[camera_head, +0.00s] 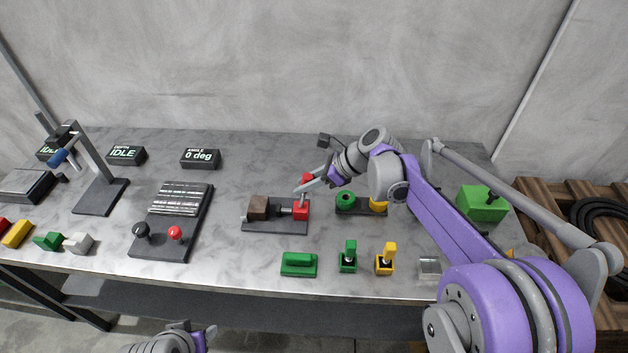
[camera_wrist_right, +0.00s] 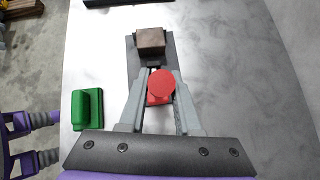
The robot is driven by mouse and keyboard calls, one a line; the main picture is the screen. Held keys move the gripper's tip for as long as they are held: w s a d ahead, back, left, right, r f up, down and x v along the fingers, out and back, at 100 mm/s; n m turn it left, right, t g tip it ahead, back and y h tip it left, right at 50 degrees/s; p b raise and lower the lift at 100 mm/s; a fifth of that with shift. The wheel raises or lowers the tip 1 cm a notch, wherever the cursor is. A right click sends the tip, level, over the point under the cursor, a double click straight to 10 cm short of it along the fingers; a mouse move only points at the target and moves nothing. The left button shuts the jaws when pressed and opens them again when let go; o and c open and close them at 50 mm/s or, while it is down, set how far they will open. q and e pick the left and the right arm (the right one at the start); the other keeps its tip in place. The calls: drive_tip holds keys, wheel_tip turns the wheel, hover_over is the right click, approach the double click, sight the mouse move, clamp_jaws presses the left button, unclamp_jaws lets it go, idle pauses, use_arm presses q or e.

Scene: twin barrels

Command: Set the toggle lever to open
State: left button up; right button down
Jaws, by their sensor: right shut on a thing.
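The toggle lever (camera_head: 307,180) is red and stands roughly upright at the right end of a dark base plate (camera_head: 268,229). A red block (camera_head: 301,211) is at its foot, and a brown block (camera_head: 258,207) sits on the plate's left part. My right gripper (camera_head: 311,185) is at the lever's upper part, shut on it. In the right wrist view the lever's round red top (camera_wrist_right: 161,84) sits between the two grey fingers (camera_wrist_right: 161,98) and hides the lower part. My left gripper (camera_head: 203,336) shows only partly at the bottom edge, away from the fixture.
A green block (camera_head: 299,264), a green piece (camera_head: 348,256) and a yellow piece (camera_head: 385,259) stand along the table's front. A fixture with a green ring (camera_head: 346,199) is close on the right. A panel with two knobs (camera_head: 172,222) lies to the left.

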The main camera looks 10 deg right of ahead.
drive_tip(key=shift+w+a+g+h, duration=0.2)
drive_tip(key=shift+a+g+h, duration=0.1)
drive_tip(key=shift+a+h, duration=0.6)
drive_tip(key=c, duration=0.6)
unclamp_jaws()
drive_tip(key=shift+d+r, duration=0.1)
drive_tip(key=v, duration=1)
drive_tip(key=shift+r+p, duration=0.3)
drive_tip(key=shift+r, duration=0.05)
drive_tip(key=shift+s, duration=0.15)
